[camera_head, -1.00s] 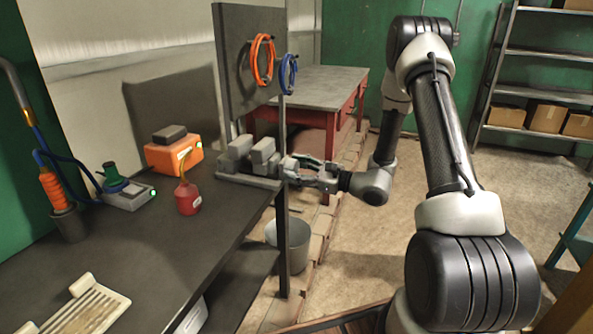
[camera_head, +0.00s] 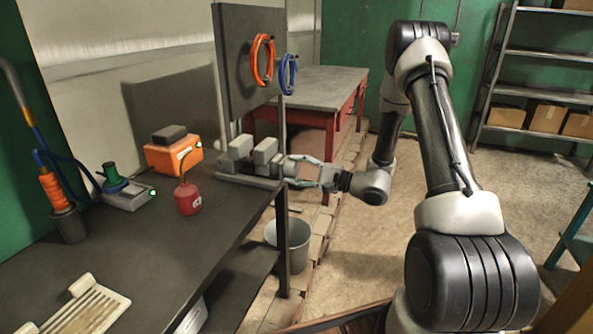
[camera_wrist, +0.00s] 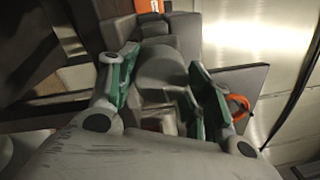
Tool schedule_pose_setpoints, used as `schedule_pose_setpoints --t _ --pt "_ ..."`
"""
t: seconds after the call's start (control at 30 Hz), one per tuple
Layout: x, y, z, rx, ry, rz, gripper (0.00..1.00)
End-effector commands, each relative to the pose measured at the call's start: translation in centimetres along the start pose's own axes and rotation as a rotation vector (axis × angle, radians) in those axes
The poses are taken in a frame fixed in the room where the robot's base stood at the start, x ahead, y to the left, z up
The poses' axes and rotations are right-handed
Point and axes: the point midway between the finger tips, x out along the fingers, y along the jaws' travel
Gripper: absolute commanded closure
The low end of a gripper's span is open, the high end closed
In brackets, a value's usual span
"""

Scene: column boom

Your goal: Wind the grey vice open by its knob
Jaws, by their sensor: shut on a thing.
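The grey vice (camera_head: 240,168) sits at the far right corner of the dark workbench, with two blocky jaws and a gap between them. My gripper (camera_head: 296,168) reaches in from the right, level with the vice's right end. In the wrist view my green-padded fingers (camera_wrist: 163,66) stand on both sides of the rounded grey knob (camera_wrist: 162,68) and are shut on it. In the head view the fingers mostly hide the knob.
A red oil can (camera_head: 188,200) and an orange box (camera_head: 172,157) stand left of the vice. A dark upright panel (camera_head: 236,60) with orange and blue cable loops rises behind it. A bucket (camera_head: 291,243) stands on the floor below my gripper.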

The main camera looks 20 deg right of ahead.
Motion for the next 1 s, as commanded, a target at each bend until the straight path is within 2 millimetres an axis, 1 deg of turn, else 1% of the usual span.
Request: schedule_pose_setpoints --t 0.3,0.7,0.73,0.83,1.0 --pt "-0.06 0.17 0.01 -0.068 -0.004 0.004 0.74" --pt "-0.07 0.2 0.02 -0.072 -0.004 0.005 0.74" --pt "-0.07 0.2 0.02 -0.072 -0.004 0.005 0.47" --pt "-0.06 0.17 0.01 -0.072 -0.004 0.004 0.29" --pt "-0.03 0.1 0.0 -0.073 -0.004 0.003 0.28"
